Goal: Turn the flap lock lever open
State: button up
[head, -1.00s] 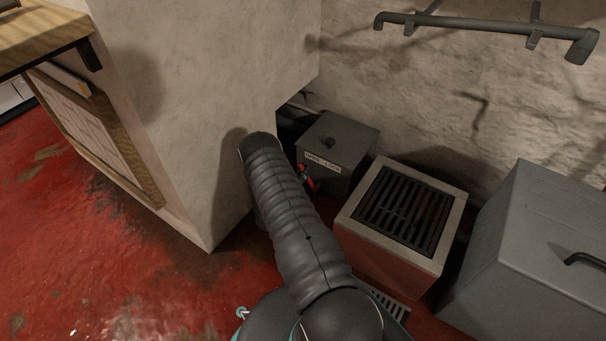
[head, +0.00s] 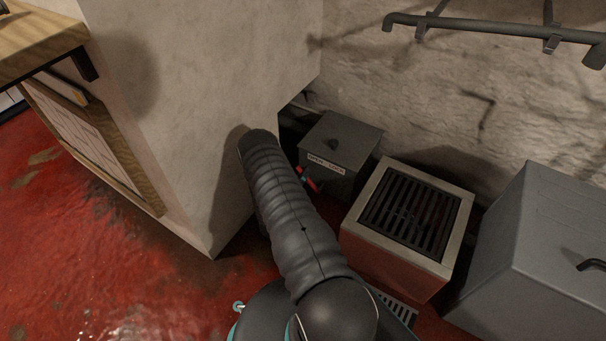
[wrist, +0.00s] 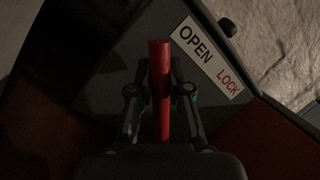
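The flap lock lever is a red bar (wrist: 161,62) standing upright in the wrist view, left of a white label (wrist: 206,58) reading OPEN and LOCK. Its upper end is nearer the word OPEN. My gripper (wrist: 161,88) has one dark finger on each side of the lever, close in on it; the dim light hides the exact contact. In the head view, a small red piece of the lever (head: 308,180) shows on the front of the grey-green box (head: 352,137), below its label (head: 326,162). My arm hides my gripper there.
A pale wall block (head: 200,110) stands close left of my arm. A grated box (head: 455,227) stands right of the lever's box, and a large grey bin (head: 535,240) is farther right. A pipe (head: 490,28) runs along the rough wall. Red floor is open at left.

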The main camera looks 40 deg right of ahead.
jog(key=o, duration=0.4)
jog(key=shift+a+f, duration=0.1)
jog(key=shift+r, duration=0.35)
notch_tip(320, 180, up, 9)
jog(key=shift+r, duration=0.2)
